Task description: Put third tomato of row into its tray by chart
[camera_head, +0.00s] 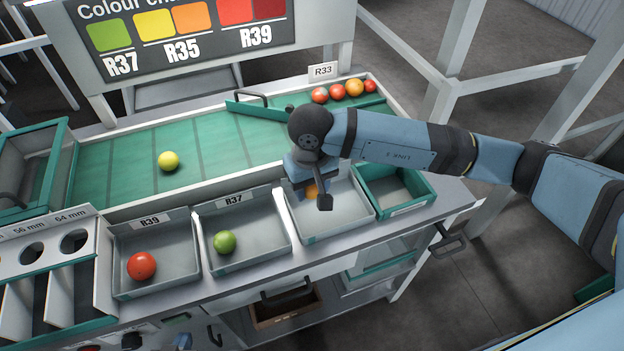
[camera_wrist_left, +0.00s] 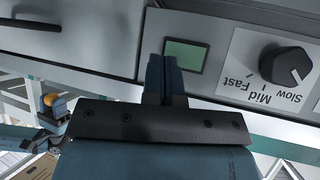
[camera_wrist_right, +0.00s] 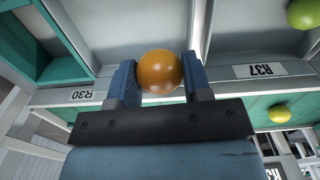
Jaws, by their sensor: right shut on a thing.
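My right gripper (camera_head: 318,199) is shut on an orange tomato (camera_wrist_right: 160,72), held over the grey tray (camera_head: 337,236) third from the left. The tomato shows partly beneath the gripper in the head view (camera_head: 311,190). That tray's label is hidden. A yellow-green tomato (camera_head: 168,161) lies on the green belt. A red tomato (camera_head: 141,266) lies in the R39 tray, and a green tomato (camera_head: 225,242) in the R37 tray. The colour chart (camera_head: 180,32) stands behind the belt.
A teal crate (camera_head: 408,208) stands right of the grey trays. A sizing gauge (camera_head: 50,245) is at left.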

